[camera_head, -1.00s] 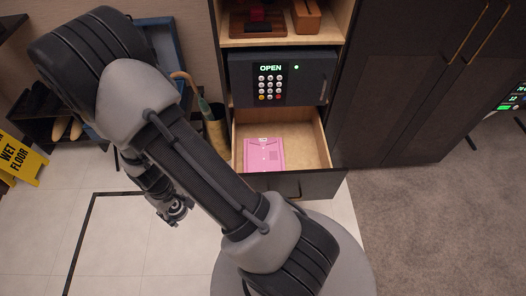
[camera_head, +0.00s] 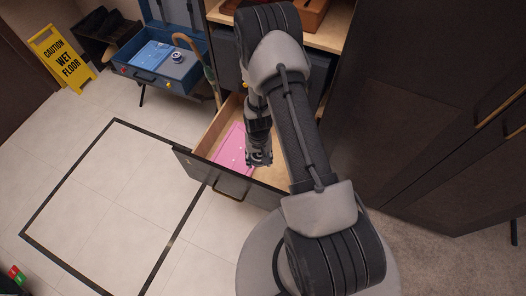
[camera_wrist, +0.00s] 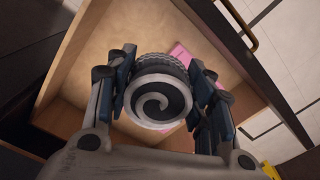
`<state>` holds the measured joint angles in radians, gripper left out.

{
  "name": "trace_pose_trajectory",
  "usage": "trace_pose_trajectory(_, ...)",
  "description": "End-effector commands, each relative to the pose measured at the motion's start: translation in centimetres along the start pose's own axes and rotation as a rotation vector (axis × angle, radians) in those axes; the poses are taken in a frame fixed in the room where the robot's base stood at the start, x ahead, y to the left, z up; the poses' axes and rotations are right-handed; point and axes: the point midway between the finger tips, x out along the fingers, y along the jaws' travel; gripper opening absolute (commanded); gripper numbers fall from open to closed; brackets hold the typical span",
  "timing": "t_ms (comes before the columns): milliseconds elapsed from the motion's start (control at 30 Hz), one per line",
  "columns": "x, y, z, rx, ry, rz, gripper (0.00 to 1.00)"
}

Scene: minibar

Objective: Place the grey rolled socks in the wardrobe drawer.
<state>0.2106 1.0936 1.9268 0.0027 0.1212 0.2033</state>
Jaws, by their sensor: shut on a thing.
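In the wrist view, the grey rolled socks (camera_wrist: 157,96) show as a round roll with a dark and light spiral end. My gripper (camera_wrist: 160,95) is shut on them, with a finger on each side. Behind them is the open wardrobe drawer (camera_wrist: 110,38), with a pale wooden inside. In the head view, my gripper (camera_head: 259,158) is over the pulled-out drawer (camera_head: 213,128), near its front panel. The socks are hard to make out there. A pink folded shirt (camera_head: 231,146) lies in the drawer and shows partly behind the socks in the wrist view (camera_wrist: 181,53).
A blue open case (camera_head: 165,75) on a stand is left of the drawer, with a cane (camera_head: 187,43) beside it. A yellow wet floor sign (camera_head: 60,58) stands far left. Dark wardrobe doors (camera_head: 430,120) are at the right.

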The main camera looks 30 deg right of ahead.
Motion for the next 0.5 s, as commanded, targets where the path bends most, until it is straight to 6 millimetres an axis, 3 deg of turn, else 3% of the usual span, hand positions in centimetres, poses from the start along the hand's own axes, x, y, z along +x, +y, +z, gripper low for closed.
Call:
trace_pose_trajectory(33, 2.2, 1.1, -0.4, 0.053, -0.004, 0.001, 0.24)
trace_pose_trajectory(200, 5.7, 3.2, -1.2, 0.161, -0.002, 0.0, 0.24)
trace_pose_trajectory(367, 8.7, 3.5, -1.3, 0.181, -0.001, 0.0, 0.24)
trace_pose_trajectory(500, 12.6, 3.5, -1.2, 0.179, -0.003, 0.001, 0.24)
